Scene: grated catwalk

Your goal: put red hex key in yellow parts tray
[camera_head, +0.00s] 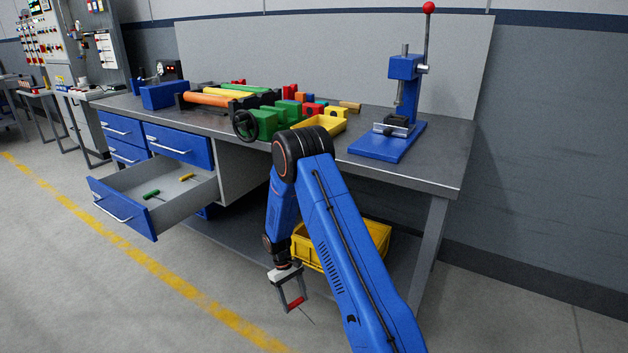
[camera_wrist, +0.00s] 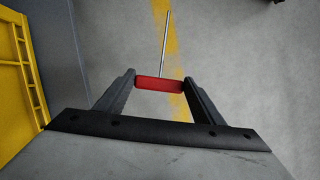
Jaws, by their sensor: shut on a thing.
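The red hex key has a red handle and a thin metal shaft. My gripper (camera_head: 291,297) is shut on the red handle (camera_wrist: 160,84), with the shaft pointing away from the jaws in the wrist view. In the head view the hex key (camera_head: 296,303) hangs in front of the bench, low and clear of the bench top. A yellow parts tray (camera_head: 333,126) sits on the bench top, partly hidden by my arm. My gripper is well below and in front of it.
A yellow crate (camera_head: 372,240) stands under the bench, close behind my gripper. An open drawer (camera_head: 129,203) holds a green-handled and a yellow-handled tool. A blue press (camera_head: 393,140) stands right of the tray. Coloured blocks and a green vise (camera_head: 262,122) crowd the tray's left.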

